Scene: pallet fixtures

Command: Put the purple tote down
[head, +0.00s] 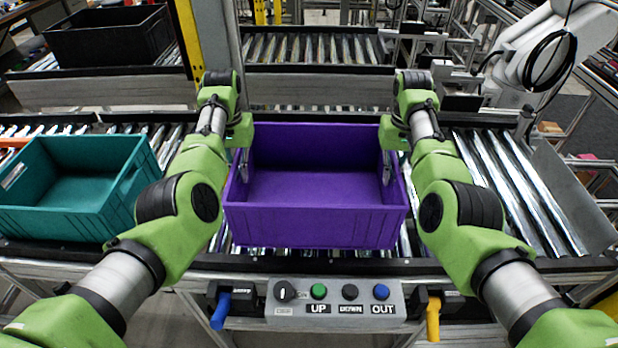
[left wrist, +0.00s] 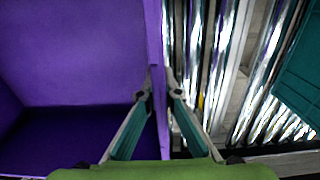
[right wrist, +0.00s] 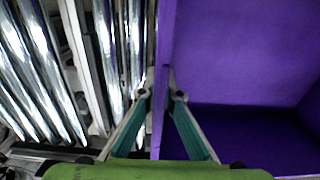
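The purple tote (head: 315,222) is empty and upright, level between my two arms over the roller conveyor in the head view. Its underside is close to the rollers; I cannot tell whether it touches them. My left gripper (head: 243,165) is at the tote's left wall, and in the left wrist view its fingertips (left wrist: 160,94) sit close on both sides of that wall (left wrist: 154,40). My right gripper (head: 386,165) is at the right wall; in the right wrist view its fingertips (right wrist: 162,95) pinch that wall (right wrist: 167,45) the same way.
A teal tote (head: 62,222) stands on the conveyor to the left. Bare rollers (head: 520,190) lie to the right. A control box (head: 335,300) with buttons is fixed at the front rail. A black tote (head: 108,38) sits on the conveyor behind, near a yellow post (head: 188,40).

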